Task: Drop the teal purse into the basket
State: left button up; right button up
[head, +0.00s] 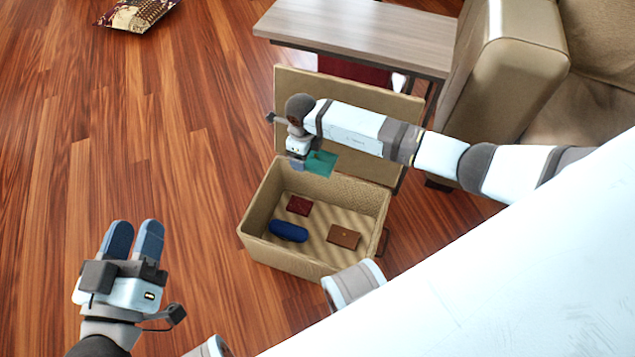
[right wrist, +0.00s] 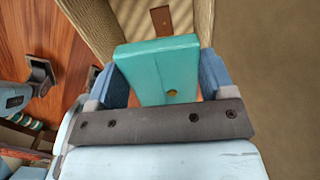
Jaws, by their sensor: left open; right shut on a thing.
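The teal purse (head: 321,163) is held by my right gripper (head: 298,163) above the back part of the open basket (head: 260,251). In the right wrist view the teal purse (right wrist: 158,65) sits between the two blue fingers of my right gripper (right wrist: 158,80), which is shut on it. The basket holds a dark red wallet (head: 299,205), a blue case (head: 288,231) and a brown wallet (head: 344,237). Its lid (head: 350,110) stands open at the back. My left gripper (head: 133,240) is open and empty over the floor, left of the basket.
A wooden side table (head: 360,32) stands behind the basket, and a beige armchair (head: 505,75) stands at the back right. A patterned cushion or bag (head: 137,14) lies on the floor at the top left. The wooden floor (head: 150,130) at left is clear.

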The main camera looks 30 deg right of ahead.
pick_arm(q)
jog(key=f+m+b, duration=0.1)
jog(key=b, duration=0.1)
jog(key=w+f+m+b, duration=0.1)
jog(key=b, duration=0.1)
jog(key=w+a+f+b, duration=0.1)
jog(key=b, duration=0.1)
jog(key=shift+f+m+g+h, duration=0.3)
jog(key=shift+f+m, duration=0.1)
pick_arm(e)
jog(key=s+f+m, duration=0.3)
jog(key=f+m, duration=0.3)
jog(key=f, duration=0.7)
jog(key=shift+s+d+f, duration=0.25)
jog(key=shift+d, duration=0.2)
